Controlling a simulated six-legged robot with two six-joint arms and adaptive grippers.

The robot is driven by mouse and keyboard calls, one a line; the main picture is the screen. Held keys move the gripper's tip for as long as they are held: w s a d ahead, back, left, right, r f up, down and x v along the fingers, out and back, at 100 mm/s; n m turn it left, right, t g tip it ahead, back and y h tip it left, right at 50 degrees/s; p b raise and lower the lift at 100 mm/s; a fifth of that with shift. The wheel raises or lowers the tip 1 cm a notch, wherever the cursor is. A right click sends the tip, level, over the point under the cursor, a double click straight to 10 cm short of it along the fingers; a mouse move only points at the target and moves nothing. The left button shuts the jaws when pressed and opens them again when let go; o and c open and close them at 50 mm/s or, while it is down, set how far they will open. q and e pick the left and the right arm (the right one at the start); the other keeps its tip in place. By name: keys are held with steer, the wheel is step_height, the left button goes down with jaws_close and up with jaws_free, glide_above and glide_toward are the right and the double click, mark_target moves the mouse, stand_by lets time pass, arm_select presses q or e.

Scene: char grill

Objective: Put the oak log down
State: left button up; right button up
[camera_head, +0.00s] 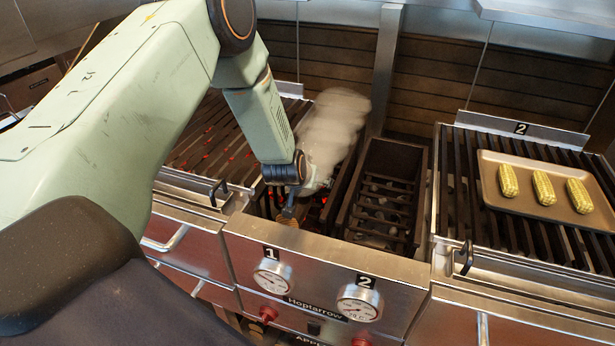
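My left gripper (293,204) points down into the firebox bay behind the gauge marked 1, at the left of the narrow middle section. Its fingers are small and mostly hidden by the wrist and the bay's front edge. A small brownish piece (287,220) shows right at the fingertips; it may be part of the oak log, but I cannot tell whether it is gripped. No whole log is clearly visible. Red embers glow in the bay around the gripper. My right gripper is not in view.
Pale smoke (336,125) rises beside my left wrist. A dark slatted firebox basket (388,195) stands right of the bay. A tray (560,212) with three corn cobs (544,188) lies on the right grill. The left grill (215,145) glows red. Gauges (273,277) line the front panel.

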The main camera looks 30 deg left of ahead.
arm_select(q)
steer(key=shift+s+d+r+p, duration=0.1)
steer(key=shift+d+r+p, duration=0.1)
steer(key=shift+r, duration=0.3)
steer(key=shift+d+r+p, duration=0.1)
steer(key=shift+r+p, duration=0.1)
steer(key=shift+r, duration=0.3)
steer(key=p+v, duration=0.1)
steer(key=v, duration=0.9)
steer(key=shift+s+r, duration=0.15)
steer(key=shift+s, duration=0.25)
steer(key=shift+s+a, duration=0.1)
steer(key=shift+a, duration=0.05)
steer(key=b+x, duration=0.1)
steer(key=x, duration=1.1)
steer(key=shift+b, duration=0.3)
steer(key=shift+f+b, duration=0.35)
steer(key=shift+f, duration=0.3)
steer(key=shift+r, duration=0.15)
